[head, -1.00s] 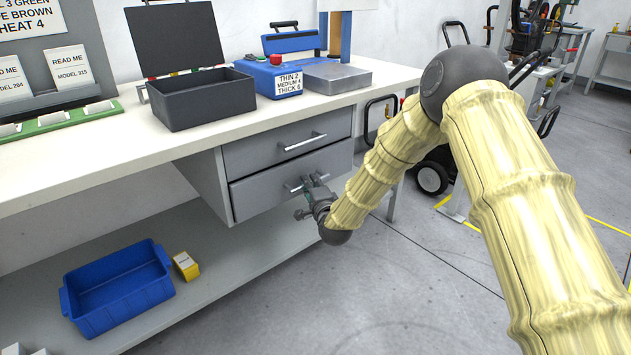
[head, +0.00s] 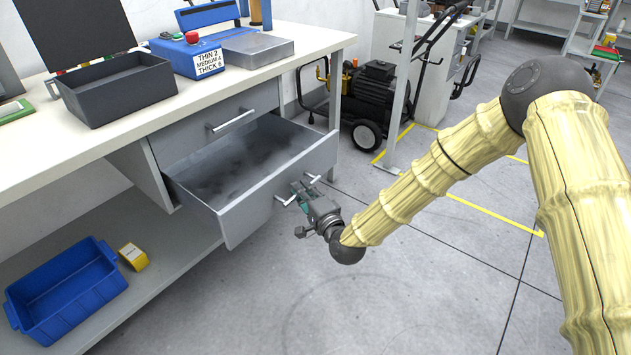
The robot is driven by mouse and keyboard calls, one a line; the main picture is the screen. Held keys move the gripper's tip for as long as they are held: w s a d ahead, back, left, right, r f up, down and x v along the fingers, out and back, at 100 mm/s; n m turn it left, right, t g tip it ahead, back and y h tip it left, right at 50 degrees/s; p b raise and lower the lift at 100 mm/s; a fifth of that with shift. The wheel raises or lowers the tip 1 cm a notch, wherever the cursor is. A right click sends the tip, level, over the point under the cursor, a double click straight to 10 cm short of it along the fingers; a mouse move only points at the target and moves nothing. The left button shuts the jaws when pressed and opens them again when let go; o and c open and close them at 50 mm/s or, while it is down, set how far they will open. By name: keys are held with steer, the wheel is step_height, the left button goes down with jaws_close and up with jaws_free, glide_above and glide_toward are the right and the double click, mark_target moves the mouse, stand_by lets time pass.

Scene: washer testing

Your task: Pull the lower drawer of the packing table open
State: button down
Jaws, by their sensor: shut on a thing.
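The lower drawer (head: 245,205) of the packing table (head: 300,55) is pulled out, and its grey inside shows. It looks empty apart from dark smudges or shadows on the bottom. My gripper (head: 300,192) is at the front of this drawer, shut on its bar handle (head: 285,199). The fingertips are small and partly hidden by the gripper body. The upper drawer (head: 215,125), with its own bar handle (head: 232,120), is closed above it.
A dark grey open box (head: 118,92), a blue device (head: 188,55) and a metal plate (head: 258,50) stand on the tabletop. A blue bin (head: 65,295) and a yellow box (head: 133,257) are on the lower shelf. A black wheeled machine (head: 372,90) stands behind. The floor before the drawer is clear.

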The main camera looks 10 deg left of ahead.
steer(key=shift+s+d, duration=0.15)
steer(key=shift+d, duration=0.15)
steer(key=c, duration=1.5)
jaws_free()
steer(key=shift+o, duration=0.2)
steer(key=v, duration=1.2)
steer(key=shift+d+f, duration=0.1)
